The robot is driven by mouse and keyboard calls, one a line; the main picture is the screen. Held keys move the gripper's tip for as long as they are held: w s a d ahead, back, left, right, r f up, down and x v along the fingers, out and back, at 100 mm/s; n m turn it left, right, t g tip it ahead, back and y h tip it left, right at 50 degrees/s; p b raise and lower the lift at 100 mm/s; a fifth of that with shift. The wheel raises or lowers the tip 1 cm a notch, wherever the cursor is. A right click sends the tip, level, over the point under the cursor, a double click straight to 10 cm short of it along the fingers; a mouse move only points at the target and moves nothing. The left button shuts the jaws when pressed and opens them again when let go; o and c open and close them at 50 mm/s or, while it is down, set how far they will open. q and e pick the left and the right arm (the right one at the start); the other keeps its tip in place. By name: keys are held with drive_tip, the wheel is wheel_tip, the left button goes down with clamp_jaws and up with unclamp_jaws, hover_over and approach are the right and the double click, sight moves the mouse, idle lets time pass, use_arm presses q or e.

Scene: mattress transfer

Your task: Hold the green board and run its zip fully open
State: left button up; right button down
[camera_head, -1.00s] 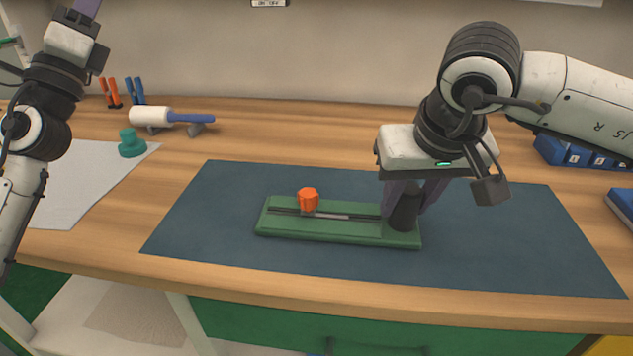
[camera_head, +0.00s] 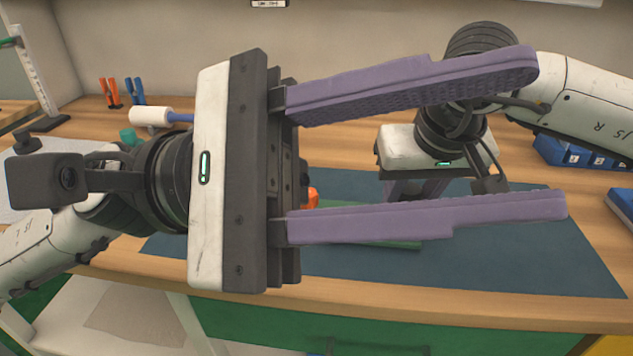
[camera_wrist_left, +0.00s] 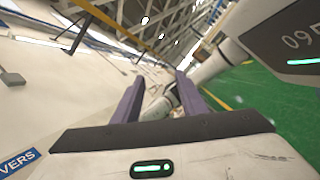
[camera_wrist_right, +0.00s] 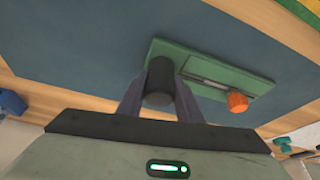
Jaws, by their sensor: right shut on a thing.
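My left gripper (camera_head: 550,135) is open and empty, raised close to the head camera with its purple fingers pointing right. It hides most of the green board (camera_head: 400,244) in the head view. The right wrist view shows the board (camera_wrist_right: 205,62) lying on a blue mat, with a slot along it. The orange zip pull (camera_wrist_right: 237,102) sits on the slot toward the end away from my right gripper; only a bit of it (camera_head: 312,197) shows in the head view. My right gripper (camera_wrist_right: 163,88) is shut on the dark post (camera_wrist_right: 160,72) at the board's other end.
The blue mat (camera_head: 530,250) is clear around the board. A white roller (camera_head: 150,116), a teal knob (camera_head: 127,136) and orange and blue pliers (camera_head: 136,90) are at the back left. Blue bins (camera_head: 575,152) stand at the right.

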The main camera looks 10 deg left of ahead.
use_arm(q)
drive_tip(key=w+a+f+n+t+y, duration=0.2)
drive_tip(key=w+f+n+t, duration=0.3)
drive_tip(key=n+t, duration=0.45)
drive_tip(key=w+a+f+n+t+y, duration=0.1)
drive_tip(key=w+f+n+t+y, duration=0.15)
drive_tip(key=w+n+t, duration=0.6)
drive_tip(key=n+t+y, duration=0.3)
drive_tip(key=n+y, duration=0.6)
drive_tip(key=y, duration=0.4)
approach(318, 200)
drive_tip(key=r, duration=0.1)
drive_tip(key=s+r, duration=0.2)
drive_tip(key=r, duration=0.1)
drive_tip(key=shift+w+a+f+y, duration=0.15)
drive_tip(key=shift+f+y, duration=0.1)
drive_tip(key=shift+y, duration=0.1)
drive_tip(key=w, duration=0.3)
drive_tip(key=w+d, duration=0.1)
drive_tip(key=w, duration=0.3)
drive_tip(key=w+d, duration=0.1)
drive_tip(key=w, duration=0.3)
drive_tip(key=shift+w+d, duration=0.15)
drive_tip(key=shift+w, duration=0.05)
drive_tip(key=shift+c, duration=0.3)
drive_tip(key=shift+d, duration=0.1)
clamp_jaws()
